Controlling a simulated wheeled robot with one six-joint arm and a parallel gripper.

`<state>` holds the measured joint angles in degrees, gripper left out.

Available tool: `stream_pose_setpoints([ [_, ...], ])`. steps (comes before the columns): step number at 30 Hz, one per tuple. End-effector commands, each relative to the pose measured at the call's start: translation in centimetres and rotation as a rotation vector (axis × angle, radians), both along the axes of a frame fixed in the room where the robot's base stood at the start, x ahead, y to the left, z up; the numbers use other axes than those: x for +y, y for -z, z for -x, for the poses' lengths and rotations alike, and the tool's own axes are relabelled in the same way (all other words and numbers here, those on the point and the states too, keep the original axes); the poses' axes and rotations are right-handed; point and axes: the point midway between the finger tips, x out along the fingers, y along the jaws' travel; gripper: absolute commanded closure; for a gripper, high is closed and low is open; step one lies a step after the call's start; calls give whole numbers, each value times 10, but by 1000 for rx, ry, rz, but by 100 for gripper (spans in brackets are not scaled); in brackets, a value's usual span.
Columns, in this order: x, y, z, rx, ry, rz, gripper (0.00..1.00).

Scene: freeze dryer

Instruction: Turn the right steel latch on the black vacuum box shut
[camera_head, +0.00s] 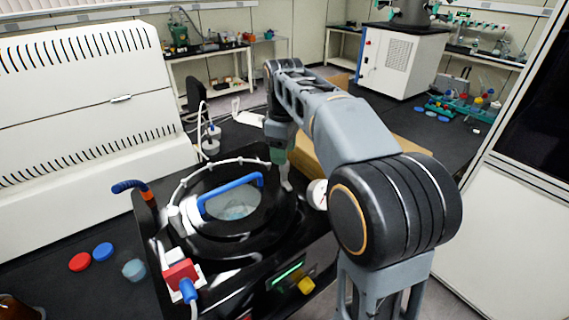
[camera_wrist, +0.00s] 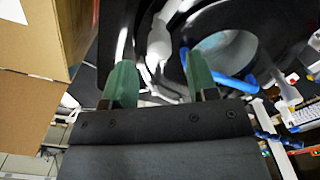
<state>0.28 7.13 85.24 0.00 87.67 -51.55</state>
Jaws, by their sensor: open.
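The black vacuum box (camera_head: 225,275) stands in the lower middle of the head view, with a round lid, a window and a blue handle (camera_head: 233,186) on top. The right steel latch (camera_head: 286,184) is at the lid's right rim, just below my gripper (camera_head: 281,160). In the wrist view, the latch (camera_wrist: 159,42) is a pale rounded piece ahead of the gap between the green fingers of my gripper (camera_wrist: 161,70). The fingers are apart and nothing is held between them. A similar pale piece (camera_head: 175,219) sits at the lid's left side. Whether the fingers touch the latch cannot be told.
A cardboard box (camera_wrist: 30,85) stands close to my gripper on the left of the wrist view. A round gauge (camera_head: 317,194) is at the box's right. A red plug (camera_head: 181,274) and hoses are at the left. Red and blue caps lie on the bench.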

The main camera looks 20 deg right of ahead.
Motion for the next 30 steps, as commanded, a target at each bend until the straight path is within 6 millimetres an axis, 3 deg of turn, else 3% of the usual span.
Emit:
stream_pose_setpoints([
  [9,-2,35,0,0,5,0,47],
  [22,-2,40,0,-1,5,0,47],
  [30,-2,40,0,-1,5,0,73],
])
